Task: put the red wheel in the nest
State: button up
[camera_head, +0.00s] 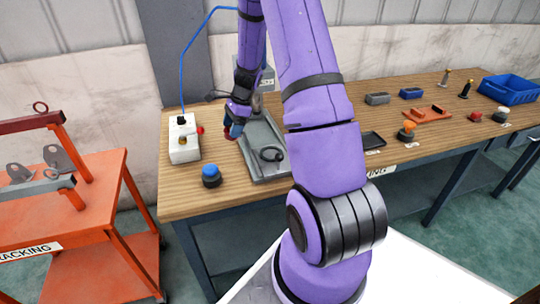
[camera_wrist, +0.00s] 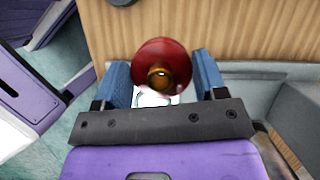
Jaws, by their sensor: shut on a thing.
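The red wheel (camera_wrist: 150,50) with a brass hub is between the blue fingers of my gripper (camera_wrist: 163,75) in the wrist view, and the gripper is shut on it. In the head view, my gripper (camera_head: 234,130) is above the left part of the bench, between the white box and the grey tray. Only a bit of red shows at its tip there. The wheel is held clear of the wood. I cannot tell for sure which thing is the nest. The grey tray (camera_head: 250,133) beside the gripper holds a dark ring (camera_head: 271,154) and is partly hidden by my arm.
A white box (camera_head: 184,147) with a blue cable stands left of the gripper. A blue-topped knob (camera_head: 211,175) stands near the bench's front edge. An orange cart (camera_head: 75,190) is left.

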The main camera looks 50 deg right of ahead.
jog(key=s+d+m+t+h, duration=0.3)
jog(key=s+d+m, duration=0.6)
jog(key=m, duration=0.1)
jog(key=shift+m+g, duration=0.3)
jog(key=shift+s+d+f, duration=0.1)
jog(key=shift+d+f, duration=0.05)
jog(key=shift+f, duration=2.15)
jog(key=shift+s+d+f, duration=0.1)
jog(key=shift+f, duration=2.15)
jog(key=shift+f, duration=0.15)
jog(key=o, duration=1.3)
